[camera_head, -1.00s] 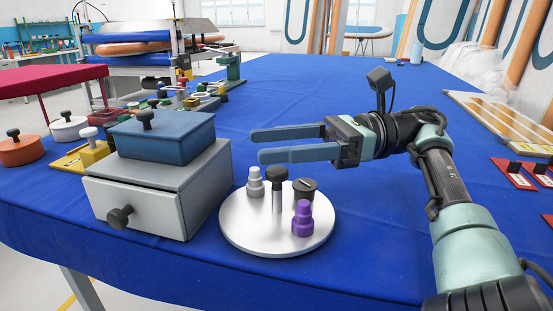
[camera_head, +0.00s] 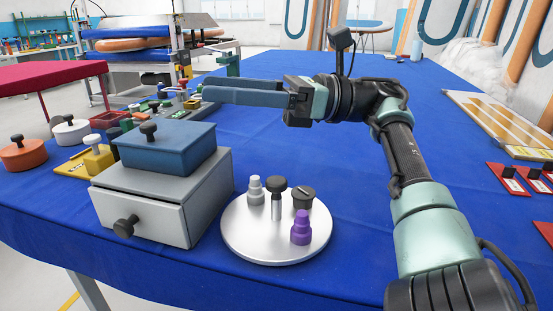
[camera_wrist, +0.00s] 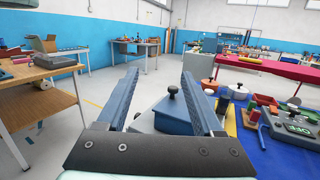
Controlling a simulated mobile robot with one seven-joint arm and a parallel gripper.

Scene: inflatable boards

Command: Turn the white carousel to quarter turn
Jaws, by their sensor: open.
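The white carousel (camera_head: 240,238) is a round disc on the blue table near its front edge. A dark-topped central post (camera_head: 277,200) stands on it, with a grey stepped piece (camera_head: 255,189), a dark round knobbed piece (camera_head: 302,197) and a purple stepped piece (camera_head: 301,228) around the post. My gripper (camera_head: 204,90) is above and behind the carousel, apart from it, pointing left. Its fingers also show in the wrist view (camera_wrist: 158,78), spread with nothing held between them. The carousel is not visible in the wrist view.
A grey drawer box (camera_head: 170,210) with a blue lidded box (camera_head: 165,147) on top stands left of the carousel. Several small parts, an orange pot (camera_head: 22,156) and a white pot (camera_head: 70,133) lie farther left.

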